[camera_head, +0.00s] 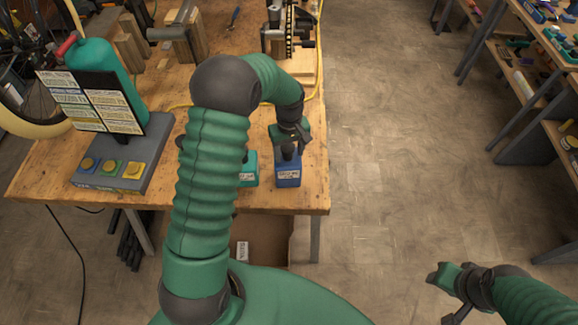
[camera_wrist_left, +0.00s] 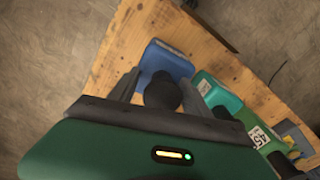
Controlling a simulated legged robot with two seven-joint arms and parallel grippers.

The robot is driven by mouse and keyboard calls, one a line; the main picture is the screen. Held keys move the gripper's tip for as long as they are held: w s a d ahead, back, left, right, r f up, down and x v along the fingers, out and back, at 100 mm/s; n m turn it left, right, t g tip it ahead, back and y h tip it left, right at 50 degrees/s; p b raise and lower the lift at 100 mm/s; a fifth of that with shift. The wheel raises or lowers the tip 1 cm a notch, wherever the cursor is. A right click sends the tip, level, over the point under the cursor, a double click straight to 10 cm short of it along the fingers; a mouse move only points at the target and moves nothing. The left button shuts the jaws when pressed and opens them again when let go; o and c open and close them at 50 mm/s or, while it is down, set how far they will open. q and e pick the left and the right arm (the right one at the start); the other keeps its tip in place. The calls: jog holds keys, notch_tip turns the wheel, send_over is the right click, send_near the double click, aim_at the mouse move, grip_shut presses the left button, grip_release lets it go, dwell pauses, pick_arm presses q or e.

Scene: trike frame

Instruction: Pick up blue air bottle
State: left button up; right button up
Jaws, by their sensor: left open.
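The blue air bottle (camera_head: 288,175) stands upright near the front right corner of the wooden workbench, with a white label on its front. It also shows in the left wrist view (camera_wrist_left: 168,60), with its dark round top between my left gripper's fingers. My left gripper (camera_head: 289,137) is open, pointing down over the bottle's top. In the left wrist view its fingers (camera_wrist_left: 165,94) lie on both sides of the top; contact cannot be told. My right gripper (camera_head: 442,296) is at lower right, its fingers apart and empty, away from the bench.
A teal bottle (camera_head: 248,170) stands close left of the blue one, partly hidden by my left arm. A grey stand (camera_head: 150,150) with colored buttons and a teal cylinder (camera_head: 105,72) is further left. A fixture (camera_head: 290,40) stands behind. Floor to the right is clear before the shelves.

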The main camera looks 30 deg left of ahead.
pick_arm(q)
jog(key=shift+a+f, duration=0.1)
jog(key=shift+a, duration=0.35)
jog(key=c, duration=0.7)
jog(key=shift+d, duration=0.1)
jog(key=c, duration=0.5)
jog(key=shift+d, duration=0.1)
grip_shut()
